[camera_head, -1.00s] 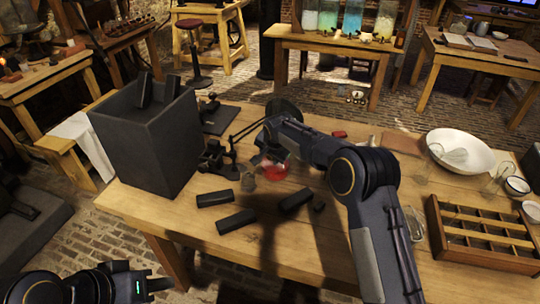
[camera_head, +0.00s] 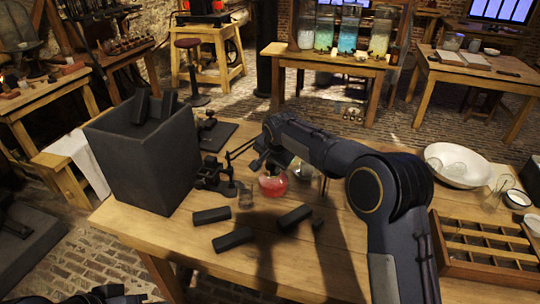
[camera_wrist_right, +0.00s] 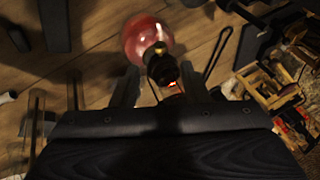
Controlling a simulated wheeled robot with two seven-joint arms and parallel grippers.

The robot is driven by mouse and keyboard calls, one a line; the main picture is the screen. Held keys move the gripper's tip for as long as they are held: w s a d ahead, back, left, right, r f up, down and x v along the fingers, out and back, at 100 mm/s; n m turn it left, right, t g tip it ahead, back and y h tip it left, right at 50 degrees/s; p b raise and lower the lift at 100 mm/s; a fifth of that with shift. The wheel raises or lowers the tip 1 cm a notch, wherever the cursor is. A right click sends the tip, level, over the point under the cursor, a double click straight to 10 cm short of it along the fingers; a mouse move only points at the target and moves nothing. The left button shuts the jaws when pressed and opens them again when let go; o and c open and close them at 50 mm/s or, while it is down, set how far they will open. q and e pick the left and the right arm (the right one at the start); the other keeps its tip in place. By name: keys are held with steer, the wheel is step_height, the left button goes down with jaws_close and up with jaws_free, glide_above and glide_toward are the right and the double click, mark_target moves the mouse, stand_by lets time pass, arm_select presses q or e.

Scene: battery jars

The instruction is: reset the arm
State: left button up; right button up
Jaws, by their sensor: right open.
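My right arm reaches in from the lower right over the wooden table (camera_head: 150,226). My right gripper (camera_head: 262,160) is over the middle of the table, close above a round red glass vessel (camera_head: 273,187). In the right wrist view my right gripper (camera_wrist_right: 158,88) is open, with its fingers apart. The red vessel (camera_wrist_right: 144,36) shows there just beyond the fingertips, with a dark and brass-coloured top between them. Whether the fingers touch it is hard to tell. Of my left arm only a dark part shows at the lower left edge; its jaws cannot be made out.
A tall dark box (camera_head: 150,165) stands at the table's left end. Dark blocks (camera_head: 233,239) lie in front of the vessel, and a small glass (camera_head: 245,197) stands beside it. A white bowl (camera_head: 458,163) and a divided wooden tray (camera_head: 490,262) are at the right.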

steer(key=s+d+r+n, duration=0.1)
steer(key=s+d+r, duration=0.2)
steer(key=s+d, duration=0.35)
steer(key=s+d+r+y, duration=0.1)
steer(key=s+d+r, duration=0.35)
steer(key=s, duration=0.25)
steer(key=s+d+r+n, duration=0.1)
steer(key=s+d+r, duration=0.2)
steer(key=s+d, duration=0.35)
steer(key=s+d+f+n, duration=0.1)
steer(key=s+f, duration=0.2)
steer(key=s, duration=0.9)
steer(key=s+f+n+y, duration=0.1)
steer(key=s+f+n, duration=0.1)
steer(key=s, duration=1)
steer(key=shift+s+d+f, duration=0.3)
steer(key=shift+d+f, duration=0.05)
steer(key=shift+f, duration=0.5)
